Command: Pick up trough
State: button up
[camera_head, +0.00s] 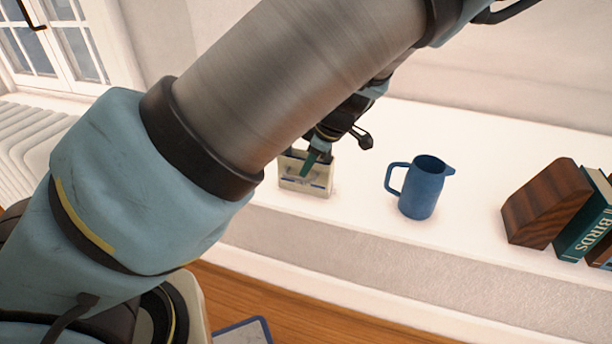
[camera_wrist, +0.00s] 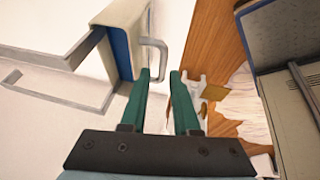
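A small cream, box-like object with blue parts, which I take to be the trough (camera_head: 305,188), sits on the white ledge (camera_head: 357,200) left of the blue pitcher. In the wrist view the trough (camera_wrist: 122,28) shows at upper left as a cream wall with a blue strip and a grey loop handle (camera_wrist: 163,52). My gripper (camera_wrist: 161,74) has its two green fingers apart, with the handle close to the fingertips. I cannot tell whether they touch it. In the head view my gripper (camera_head: 314,158) is at the trough, and one finger overlaps it.
The blue pitcher (camera_head: 424,190) stands on the ledge to the right. Farther right are a dark wooden block (camera_head: 545,205) and upright books (camera_head: 588,222). The ledge between trough and pitcher is clear. Wooden floor (camera_head: 240,292) lies below the ledge's front edge.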

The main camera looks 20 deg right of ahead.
aim_at(319, 182)
jog(key=b+x, duration=0.1)
jog(key=x, duration=0.3)
jog(key=shift+f, duration=0.3)
jog(key=x, duration=0.1)
jog(key=b+x, duration=0.1)
jog(key=x, duration=0.1)
jog(key=b+x, duration=0.1)
jog(key=x, duration=0.1)
jog(key=shift+a+f, duration=0.1)
jog(key=shift+a, duration=0.2)
jog(key=shift+w, duration=0.1)
jog(key=shift+c, duration=0.3)
grip_shut()
dwell(0.4)
